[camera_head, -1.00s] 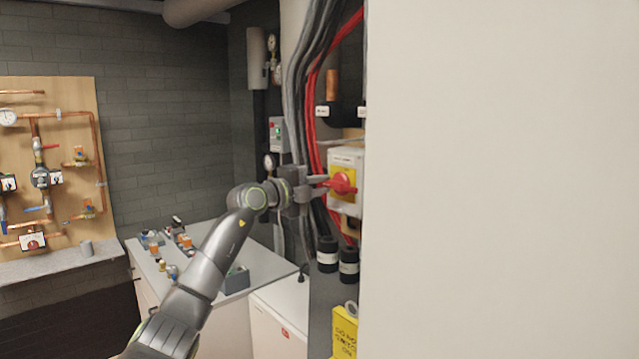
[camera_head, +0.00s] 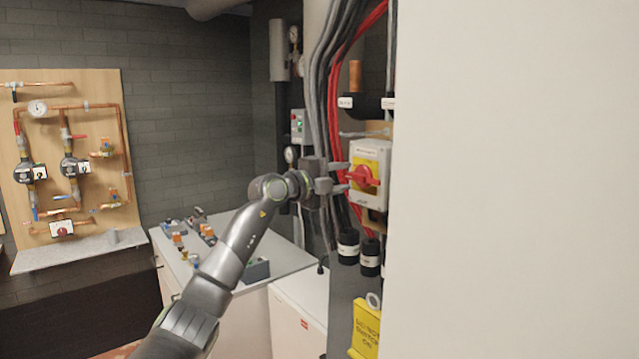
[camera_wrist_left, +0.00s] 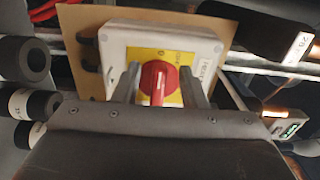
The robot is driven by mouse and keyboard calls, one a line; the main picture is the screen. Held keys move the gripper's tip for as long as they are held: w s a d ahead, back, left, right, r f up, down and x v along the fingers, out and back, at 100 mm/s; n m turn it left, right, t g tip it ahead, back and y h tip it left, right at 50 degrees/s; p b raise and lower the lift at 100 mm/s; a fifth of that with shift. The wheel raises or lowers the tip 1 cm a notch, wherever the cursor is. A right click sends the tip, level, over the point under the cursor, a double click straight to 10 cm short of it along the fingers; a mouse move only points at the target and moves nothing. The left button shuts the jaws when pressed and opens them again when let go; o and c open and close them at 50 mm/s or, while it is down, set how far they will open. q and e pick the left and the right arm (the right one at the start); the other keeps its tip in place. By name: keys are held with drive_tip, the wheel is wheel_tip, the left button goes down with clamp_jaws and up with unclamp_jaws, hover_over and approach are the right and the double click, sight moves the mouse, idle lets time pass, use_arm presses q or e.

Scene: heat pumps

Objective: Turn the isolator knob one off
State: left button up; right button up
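The red isolator knob (camera_head: 362,176) sits on a yellow plate on the front of a white isolator box (camera_head: 372,152), mounted beside the cables. In the left wrist view the knob (camera_wrist_left: 158,80) is in the middle, its raised grip pointing down the picture. My left gripper (camera_head: 346,177) is open close in front of the knob. In the wrist view its two fingers (camera_wrist_left: 160,82) lie left and right of the knob's grip, with a gap on each side. Contact cannot be told. My right gripper is not in view.
A large white panel (camera_head: 510,180) fills the right side. Red and grey cables (camera_head: 335,80) run behind the gripper. Black pipe ends (camera_head: 348,246) and a yellow sign (camera_head: 366,328) are below the box. A white worktop (camera_head: 285,255) with small parts stands under my arm.

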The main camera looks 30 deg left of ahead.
use_arm(q)
drive_tip(key=b+v, duration=0.8)
drive_tip(key=v, duration=0.9)
drive_tip(key=shift+b, duration=0.4)
drive_tip(key=shift+a+f, duration=0.1)
